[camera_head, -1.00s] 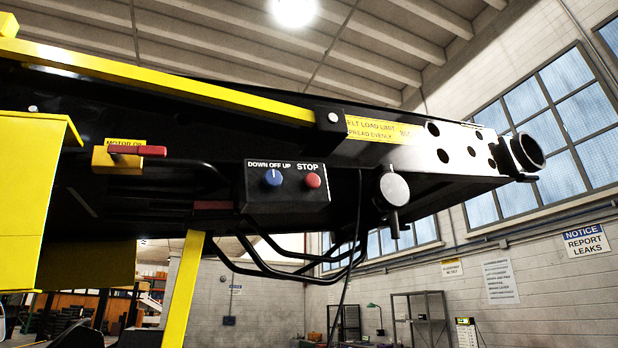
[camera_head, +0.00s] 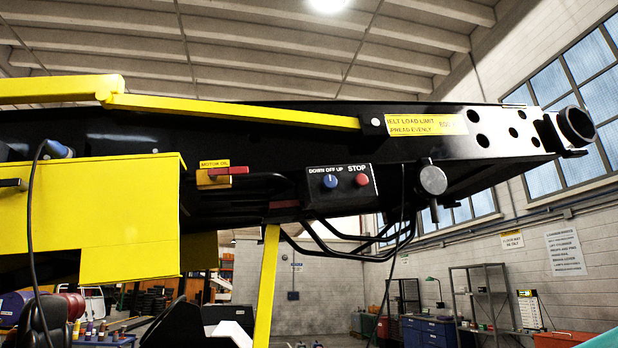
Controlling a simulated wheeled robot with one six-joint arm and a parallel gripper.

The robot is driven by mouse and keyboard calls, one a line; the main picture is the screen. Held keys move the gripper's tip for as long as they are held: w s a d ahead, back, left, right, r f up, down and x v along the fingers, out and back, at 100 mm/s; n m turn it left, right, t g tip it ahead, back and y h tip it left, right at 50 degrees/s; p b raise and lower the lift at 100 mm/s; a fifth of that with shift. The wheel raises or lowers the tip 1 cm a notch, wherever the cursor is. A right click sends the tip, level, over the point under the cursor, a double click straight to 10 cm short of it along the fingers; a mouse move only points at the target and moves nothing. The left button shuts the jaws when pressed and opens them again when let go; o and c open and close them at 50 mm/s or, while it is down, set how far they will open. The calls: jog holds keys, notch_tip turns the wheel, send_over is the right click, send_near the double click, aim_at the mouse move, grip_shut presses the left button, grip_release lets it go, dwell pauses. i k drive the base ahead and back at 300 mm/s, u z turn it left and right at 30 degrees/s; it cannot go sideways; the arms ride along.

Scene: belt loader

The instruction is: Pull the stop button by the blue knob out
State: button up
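A black control box (camera_head: 340,189) sits on the side of the belt loader's dark boom. The blue knob (camera_head: 329,181) is on its left half under the words "DOWN OFF UP". The red stop button (camera_head: 361,180) is right of the knob under the word "STOP". From this angle I cannot tell whether the button is pushed in or out.
Black looped bars (camera_head: 345,246) hang below. A yellow strut (camera_head: 267,285) stands lower left. Shelves are behind.

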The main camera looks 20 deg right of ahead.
aim_at(362, 180)
jog(key=u, duration=0.55)
jog(key=i, duration=0.9)
jog(key=z, duration=0.8)
